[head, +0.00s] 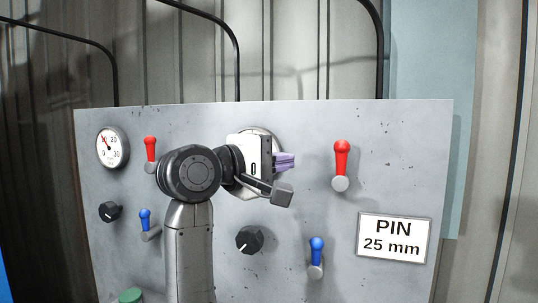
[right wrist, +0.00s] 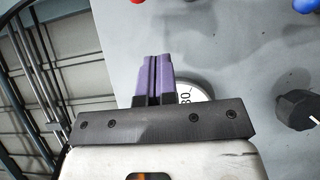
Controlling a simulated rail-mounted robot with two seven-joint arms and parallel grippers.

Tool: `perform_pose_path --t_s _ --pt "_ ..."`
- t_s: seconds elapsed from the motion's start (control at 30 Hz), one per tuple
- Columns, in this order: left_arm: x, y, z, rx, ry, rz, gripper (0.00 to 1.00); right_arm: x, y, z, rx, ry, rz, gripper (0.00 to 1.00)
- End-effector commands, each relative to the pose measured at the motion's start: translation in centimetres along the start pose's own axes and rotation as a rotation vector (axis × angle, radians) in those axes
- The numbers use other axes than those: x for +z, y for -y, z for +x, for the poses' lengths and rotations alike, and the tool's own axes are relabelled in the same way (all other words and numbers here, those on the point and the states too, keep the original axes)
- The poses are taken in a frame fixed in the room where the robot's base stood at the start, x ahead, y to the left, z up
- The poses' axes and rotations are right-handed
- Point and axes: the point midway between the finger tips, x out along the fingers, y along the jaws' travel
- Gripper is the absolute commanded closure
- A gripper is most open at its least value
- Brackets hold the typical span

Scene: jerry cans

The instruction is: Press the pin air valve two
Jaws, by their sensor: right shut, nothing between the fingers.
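A grey upright panel (head: 300,115) carries two red-handled levers, left (head: 151,148) and right (head: 341,158), and two blue-handled levers, left (head: 145,220) and right (head: 317,252). All handles point upward. No label marks which is air valve two. My right gripper (head: 284,161), with purple fingers, is in front of the panel, left of the right red lever and apart from it. In the right wrist view my right gripper (right wrist: 158,62) has its fingers together and empty. My left gripper is not in view.
A left gauge (head: 112,147) shows fully; a second gauge (right wrist: 189,92) is mostly hidden behind my right gripper. Black knobs, left (head: 110,211) and middle (head: 249,239), stick out below. A sign (head: 393,237) reads "PIN 25 mm". Black cables (head: 238,70) hang behind the panel.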

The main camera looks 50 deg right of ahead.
Motion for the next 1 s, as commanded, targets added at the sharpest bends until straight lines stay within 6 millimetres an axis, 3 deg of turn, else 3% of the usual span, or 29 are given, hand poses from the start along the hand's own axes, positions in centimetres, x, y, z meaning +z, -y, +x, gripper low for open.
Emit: perform_pose_path --t_s 0.2,0.4,0.63,1.0 --pt "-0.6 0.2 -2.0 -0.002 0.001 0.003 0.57 0.0 -0.3 4.2 0.000 0.003 -0.002 1.00" --pt "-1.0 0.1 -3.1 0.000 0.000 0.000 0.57 1.4 -0.2 6.1 0.001 0.001 0.000 1.00" --pt "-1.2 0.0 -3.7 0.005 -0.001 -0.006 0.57 2.5 -0.1 7.2 0.001 -0.001 -0.002 1.00" --pt "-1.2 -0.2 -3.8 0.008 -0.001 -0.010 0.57 2.8 0.0 7.5 0.001 -0.001 -0.002 1.00"
